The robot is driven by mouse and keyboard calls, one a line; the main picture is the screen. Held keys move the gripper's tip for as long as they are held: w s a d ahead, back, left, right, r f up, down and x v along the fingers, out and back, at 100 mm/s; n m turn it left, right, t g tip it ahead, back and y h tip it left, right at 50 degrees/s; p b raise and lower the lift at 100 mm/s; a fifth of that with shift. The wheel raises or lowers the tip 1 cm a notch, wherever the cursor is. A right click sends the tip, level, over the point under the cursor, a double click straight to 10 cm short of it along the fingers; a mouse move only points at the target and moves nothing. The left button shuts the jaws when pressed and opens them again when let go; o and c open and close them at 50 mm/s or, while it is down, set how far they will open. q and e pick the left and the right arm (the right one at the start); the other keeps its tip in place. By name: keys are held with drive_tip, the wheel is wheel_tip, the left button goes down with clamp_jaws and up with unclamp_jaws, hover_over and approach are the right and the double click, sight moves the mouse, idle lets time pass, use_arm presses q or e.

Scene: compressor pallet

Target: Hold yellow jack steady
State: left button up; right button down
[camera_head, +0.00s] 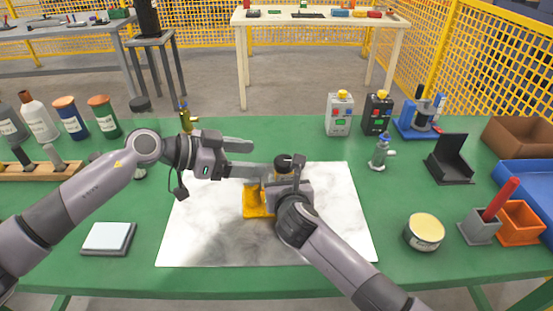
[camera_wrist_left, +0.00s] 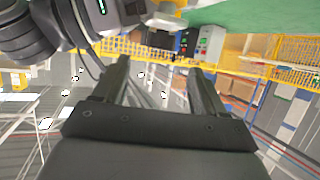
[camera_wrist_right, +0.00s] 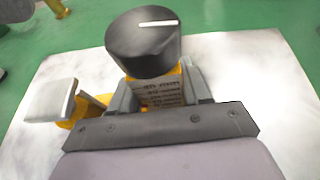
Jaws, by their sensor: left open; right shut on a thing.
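The yellow jack (camera_head: 257,202) stands on the white marbled mat (camera_head: 200,225) in the middle of the green table. In the right wrist view the jack (camera_wrist_right: 160,92) has a black round knob (camera_wrist_right: 145,42) with a white line on top and a printed label below. My right gripper (camera_head: 283,178) is shut on the jack's body, one finger on each side under the knob. My left gripper (camera_head: 250,158) is open and empty, above the mat, up and left of the jack. In the left wrist view its fingers (camera_wrist_left: 160,80) are apart with nothing between them.
Two small control boxes (camera_head: 340,115) (camera_head: 377,114) stand at the back. A grey stand (camera_head: 450,160), a round tin (camera_head: 424,232) and an orange bin (camera_head: 520,222) are at right. Bottles (camera_head: 40,118) stand back left; a flat pad (camera_head: 108,238) lies front left.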

sight(281, 160)
use_arm(q)
drive_tip(key=x, duration=0.7)
drive_tip(key=shift+d, duration=0.1)
drive_tip(key=shift+w, duration=0.1)
drive_tip(key=c, duration=1.1)
